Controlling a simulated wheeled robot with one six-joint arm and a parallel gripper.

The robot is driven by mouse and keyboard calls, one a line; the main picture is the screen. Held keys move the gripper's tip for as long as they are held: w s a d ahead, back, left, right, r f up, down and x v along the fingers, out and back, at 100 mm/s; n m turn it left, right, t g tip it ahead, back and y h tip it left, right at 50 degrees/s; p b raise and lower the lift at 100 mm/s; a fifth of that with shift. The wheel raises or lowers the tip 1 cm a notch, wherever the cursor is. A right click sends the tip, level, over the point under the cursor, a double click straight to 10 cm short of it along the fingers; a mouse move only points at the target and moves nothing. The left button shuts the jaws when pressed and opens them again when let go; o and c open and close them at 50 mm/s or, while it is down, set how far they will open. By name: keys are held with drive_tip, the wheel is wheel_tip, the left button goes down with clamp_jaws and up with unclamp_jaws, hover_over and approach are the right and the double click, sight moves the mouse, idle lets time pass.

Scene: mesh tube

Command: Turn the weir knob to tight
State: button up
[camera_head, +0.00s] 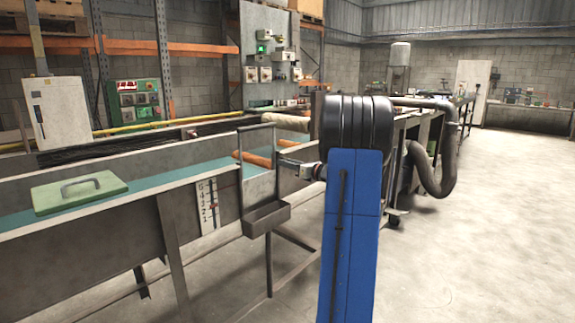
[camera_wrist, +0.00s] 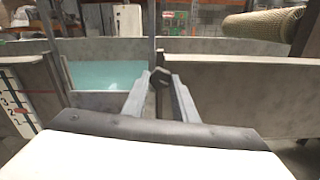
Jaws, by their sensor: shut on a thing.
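The weir knob (camera_wrist: 160,77) is a small dark, many-sided knob in the middle of the wrist view, at the top of a dark upright stem. My gripper (camera_wrist: 160,88) has its two grey fingers on either side of the knob and is shut on it. In the head view my gripper (camera_head: 284,163) reaches left from my blue arm to the trough's end; the knob cannot be made out there. The weir's setting cannot be read from these frames.
The grey trough (camera_head: 110,238) holds teal water (camera_wrist: 105,74). A numbered scale (camera_head: 208,206) is on its side, and a small dark tray (camera_head: 266,217) hangs near its end. A mesh tube (camera_wrist: 262,22) lies beyond the knob. The floor at right is clear.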

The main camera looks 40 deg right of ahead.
drive_tip(key=m, duration=1.3)
drive_tip(key=shift+m, duration=0.3)
idle(0.4)
drive_tip(key=o, duration=1)
drive_tip(key=shift+o, duration=0.2)
drive_tip(key=s+d, duration=0.1)
drive_tip(key=s, duration=1.6)
drive_tip(key=shift+s+d, duration=0.15)
drive_tip(key=shift+s, duration=0.05)
